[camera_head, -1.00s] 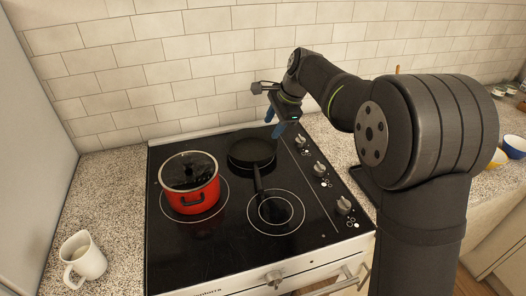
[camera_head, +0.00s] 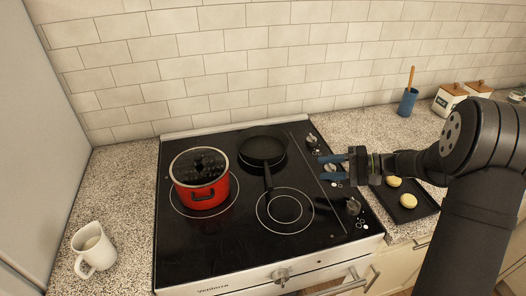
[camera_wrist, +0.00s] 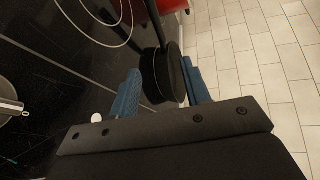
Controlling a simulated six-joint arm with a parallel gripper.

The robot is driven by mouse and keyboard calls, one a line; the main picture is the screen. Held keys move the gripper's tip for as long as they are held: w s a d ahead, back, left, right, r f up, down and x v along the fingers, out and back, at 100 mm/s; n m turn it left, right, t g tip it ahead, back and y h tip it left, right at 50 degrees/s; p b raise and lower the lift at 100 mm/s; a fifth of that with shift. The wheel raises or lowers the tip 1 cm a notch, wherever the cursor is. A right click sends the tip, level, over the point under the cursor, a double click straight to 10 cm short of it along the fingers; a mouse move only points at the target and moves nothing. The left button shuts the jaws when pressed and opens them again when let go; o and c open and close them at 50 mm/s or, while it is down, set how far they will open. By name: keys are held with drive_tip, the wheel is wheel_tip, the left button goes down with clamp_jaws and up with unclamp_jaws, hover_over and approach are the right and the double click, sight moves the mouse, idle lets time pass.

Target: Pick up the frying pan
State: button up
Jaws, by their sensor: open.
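The black frying pan (camera_head: 262,150) sits on the back of the black cooktop. Its handle (camera_head: 268,179) points toward the front. My gripper (camera_head: 322,168) has blue fingers and is open and empty. It is to the right of the pan, over the knob strip, with its fingers pointing left toward the pan and apart from it. In the wrist view the pan (camera_wrist: 172,75) appears beyond and between the fingertips, with its handle running up. I see no contact between fingers and pan.
A red pot (camera_head: 203,186) with a glass lid stands left of the pan. Control knobs (camera_head: 353,206) line the cooktop's right side. A tray (camera_head: 418,208) with several pale round pieces lies right of the cooktop. A white mug (camera_head: 93,248) stands on the left counter.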

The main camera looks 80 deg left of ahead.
drive_tip(key=x, duration=1.7)
drive_tip(key=shift+a+f, duration=0.1)
drive_tip(key=shift+a, duration=0.1)
drive_tip(key=shift+w, duration=0.1)
clamp_jaws()
